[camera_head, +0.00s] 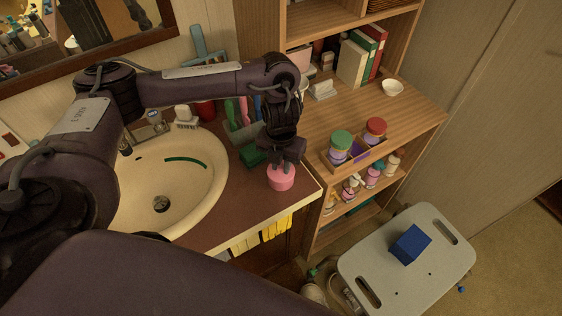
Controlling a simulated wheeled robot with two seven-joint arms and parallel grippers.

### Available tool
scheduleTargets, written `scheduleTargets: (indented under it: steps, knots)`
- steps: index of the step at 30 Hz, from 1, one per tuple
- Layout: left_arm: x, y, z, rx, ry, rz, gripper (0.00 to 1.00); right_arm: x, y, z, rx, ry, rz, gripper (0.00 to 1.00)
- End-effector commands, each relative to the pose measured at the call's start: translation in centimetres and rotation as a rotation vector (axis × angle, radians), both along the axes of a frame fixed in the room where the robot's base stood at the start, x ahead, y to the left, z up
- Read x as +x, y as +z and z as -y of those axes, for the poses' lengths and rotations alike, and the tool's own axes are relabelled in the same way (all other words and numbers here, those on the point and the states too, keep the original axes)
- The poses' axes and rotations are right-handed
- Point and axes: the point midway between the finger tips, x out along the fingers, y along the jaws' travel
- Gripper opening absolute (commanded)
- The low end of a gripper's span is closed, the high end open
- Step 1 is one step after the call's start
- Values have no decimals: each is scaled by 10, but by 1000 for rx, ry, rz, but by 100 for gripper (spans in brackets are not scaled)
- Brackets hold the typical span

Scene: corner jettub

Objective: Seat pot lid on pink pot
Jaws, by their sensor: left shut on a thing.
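The pink pot (281,179) stands on the brown counter near its front right corner, beside the sink. My left gripper (287,163) reaches down from above and is directly over the pot, its fingers at the pot's top. It is shut on the pot lid, which is mostly hidden by the fingers. I cannot tell where lid and pot meet, or whether the lid sits level. My right gripper is not in view.
The sink (190,208) holds a green strip. To the right, a wooden shelf (410,110) carries jars with green and red lids, books and a bowl. A grey stool (365,266) bears a blue block (410,245).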

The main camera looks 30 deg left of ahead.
Motion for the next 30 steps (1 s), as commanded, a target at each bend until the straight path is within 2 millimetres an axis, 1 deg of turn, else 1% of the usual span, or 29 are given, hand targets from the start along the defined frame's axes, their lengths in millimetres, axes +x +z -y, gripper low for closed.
scheduleTargets:
  steps: [1,2,6,7,14,17,20,27,30]
  knots:
    - [0,0,0,0,0,0,0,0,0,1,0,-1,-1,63]
    - [0,0,0,0,0,0,23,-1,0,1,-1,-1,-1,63]
    - [0,0,0,0,0,0,42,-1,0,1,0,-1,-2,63]
    - [0,0,0,0,0,0,45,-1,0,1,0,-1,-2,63]
    - [0,0,0,0,0,0,45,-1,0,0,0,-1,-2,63]
    - [1,6,0,-1,-1,2,45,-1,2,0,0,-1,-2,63]
    - [2,19,0,0,-2,5,45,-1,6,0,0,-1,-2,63]
    - [1,58,-1,1,-1,4,45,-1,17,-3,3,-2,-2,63]
    - [1,69,0,0,-1,3,45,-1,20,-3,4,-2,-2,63]
